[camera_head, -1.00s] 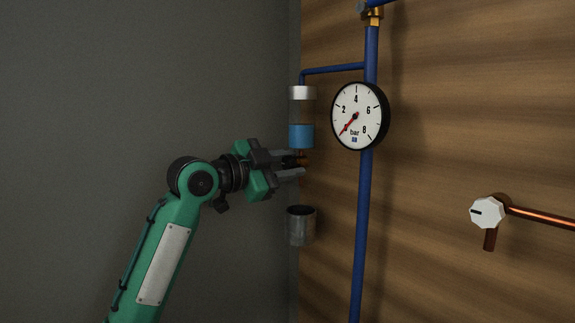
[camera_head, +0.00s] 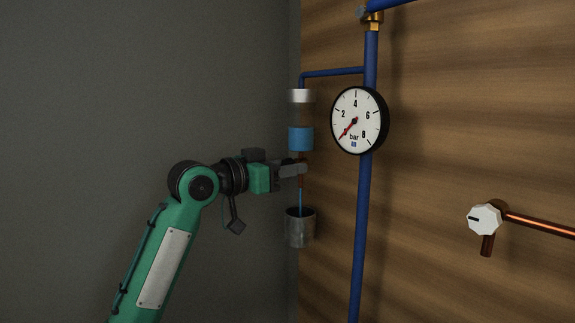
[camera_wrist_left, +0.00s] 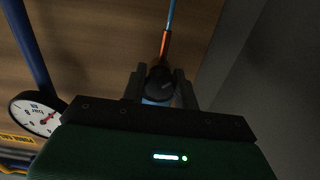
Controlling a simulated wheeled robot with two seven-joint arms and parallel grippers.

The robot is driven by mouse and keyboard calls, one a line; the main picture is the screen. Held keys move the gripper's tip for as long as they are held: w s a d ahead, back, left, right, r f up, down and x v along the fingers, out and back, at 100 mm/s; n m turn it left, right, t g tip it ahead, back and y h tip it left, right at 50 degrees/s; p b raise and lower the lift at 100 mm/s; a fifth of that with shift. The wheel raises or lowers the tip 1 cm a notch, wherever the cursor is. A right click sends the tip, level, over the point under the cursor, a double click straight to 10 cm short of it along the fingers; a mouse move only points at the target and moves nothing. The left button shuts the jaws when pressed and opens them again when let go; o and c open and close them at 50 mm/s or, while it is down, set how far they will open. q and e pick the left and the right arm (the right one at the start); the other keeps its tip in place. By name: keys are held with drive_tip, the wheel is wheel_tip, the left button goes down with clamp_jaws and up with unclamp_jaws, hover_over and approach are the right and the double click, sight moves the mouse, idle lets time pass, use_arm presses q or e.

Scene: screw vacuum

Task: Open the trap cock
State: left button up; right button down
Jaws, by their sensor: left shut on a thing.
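The trap is a clear cylinder with a pale cap and blue liquid (camera_head: 301,138) inside, at the left edge of the wooden wall. A short copper outlet pipe (camera_head: 301,182) hangs below it, also showing in the left wrist view (camera_wrist_left: 165,45). A thin blue stream (camera_head: 300,200) runs from the outlet into the metal cup (camera_head: 300,229) below. My left gripper (camera_head: 298,169) is shut at the trap cock under the cylinder. In the left wrist view its fingers (camera_wrist_left: 160,88) clasp the cock's dark knob (camera_wrist_left: 159,82). My right gripper is not seen.
A round pressure gauge (camera_head: 358,120) sits on the blue vertical pipe (camera_head: 363,230) just right of the trap. A white knob (camera_head: 484,219) on a copper pipe is farther right. A bare grey wall (camera_head: 130,80) stands on the left.

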use_arm(q)
drive_tip(key=n+p, duration=0.2)
drive_tip(key=n, duration=0.3)
drive_tip(key=shift+r, duration=0.1)
drive_tip(key=shift+n+p, duration=0.55)
drive_tip(key=shift+n, duration=1.25)
drive_tip(key=o, duration=0.7)
drive_tip(key=b+v, duration=0.6)
drive_tip(key=v, duration=0.8)
